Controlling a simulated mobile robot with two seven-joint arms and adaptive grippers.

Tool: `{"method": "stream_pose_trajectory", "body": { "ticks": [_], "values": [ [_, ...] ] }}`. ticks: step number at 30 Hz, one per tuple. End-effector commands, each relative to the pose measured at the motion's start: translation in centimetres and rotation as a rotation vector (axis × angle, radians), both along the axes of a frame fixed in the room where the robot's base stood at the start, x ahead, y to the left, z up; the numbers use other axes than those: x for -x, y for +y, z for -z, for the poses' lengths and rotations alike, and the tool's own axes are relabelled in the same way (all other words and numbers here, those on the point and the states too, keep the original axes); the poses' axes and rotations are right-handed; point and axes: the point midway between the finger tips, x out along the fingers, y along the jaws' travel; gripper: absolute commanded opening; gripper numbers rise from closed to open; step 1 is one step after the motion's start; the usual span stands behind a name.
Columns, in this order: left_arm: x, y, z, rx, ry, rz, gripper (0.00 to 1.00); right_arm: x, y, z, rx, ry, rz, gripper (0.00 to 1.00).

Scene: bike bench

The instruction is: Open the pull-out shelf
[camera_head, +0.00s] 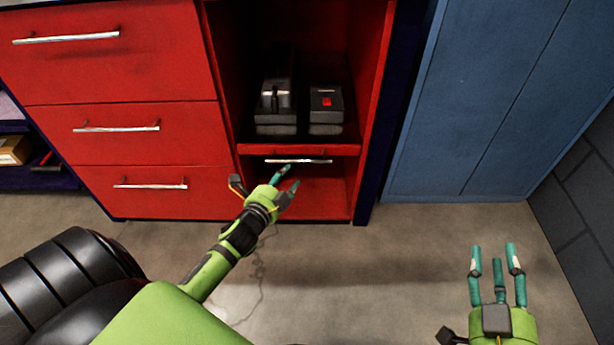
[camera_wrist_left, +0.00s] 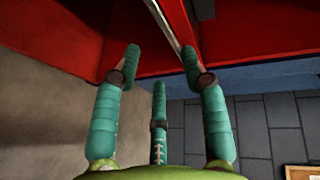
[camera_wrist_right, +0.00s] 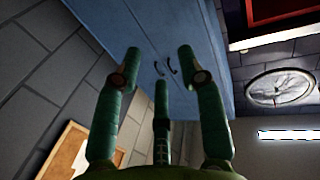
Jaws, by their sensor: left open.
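The pull-out shelf (camera_head: 345,150) is a red board with a silver bar handle (camera_head: 305,161) on its front, low in the open bay of the red cabinet. It appears pushed in. Two dark tools or chargers stand on it. My left gripper (camera_head: 285,178) is open just below and in front of the handle. In the left wrist view the handle (camera_wrist_left: 162,22) runs between the fingertips of my left gripper (camera_wrist_left: 160,60), and I cannot tell whether they touch it. My right gripper (camera_head: 496,258) is open and empty over the floor at right; it shows in the right wrist view (camera_wrist_right: 160,65).
Red drawers (camera_head: 125,130) with silver handles are left of the bay. A blue cabinet (camera_head: 500,100) stands to the right. The grey floor (camera_head: 400,245) before them is clear. A brick wall (camera_head: 585,210) is at far right.

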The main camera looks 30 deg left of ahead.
Motion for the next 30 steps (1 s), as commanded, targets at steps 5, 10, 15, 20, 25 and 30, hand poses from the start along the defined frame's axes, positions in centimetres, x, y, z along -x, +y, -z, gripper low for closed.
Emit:
{"method": "stream_pose_trajectory", "body": {
  "ticks": [5,10,15,20,25,30],
  "values": [
    [-0.7,0.2,-0.8,-0.039,-0.031,0.009,0.43,0.6,0.1,-1.8,-0.019,-0.068,-0.007,0.40],
    [-2.1,0.3,-0.5,-0.036,-0.030,0.009,0.43,1.0,0.7,-4.2,-0.052,-0.188,-0.028,0.40],
    [-3.9,0.6,-0.1,-0.037,-0.029,0.008,0.43,2.2,1.5,-7.5,-0.102,-0.367,-0.059,0.40],
    [-5.4,0.9,0.2,-0.035,-0.028,0.008,0.43,3.9,2.0,-10.4,-0.149,-0.530,-0.090,0.40],
    [-6.6,1.0,0.4,-0.034,-0.029,0.009,0.43,5.6,2.2,-12.5,-0.190,-0.658,-0.114,0.40],
    [-7.1,1.1,0.5,-0.034,-0.026,0.008,0.43,6.7,2.3,-13.6,-0.211,-0.724,-0.127,0.40]
  ]
}}
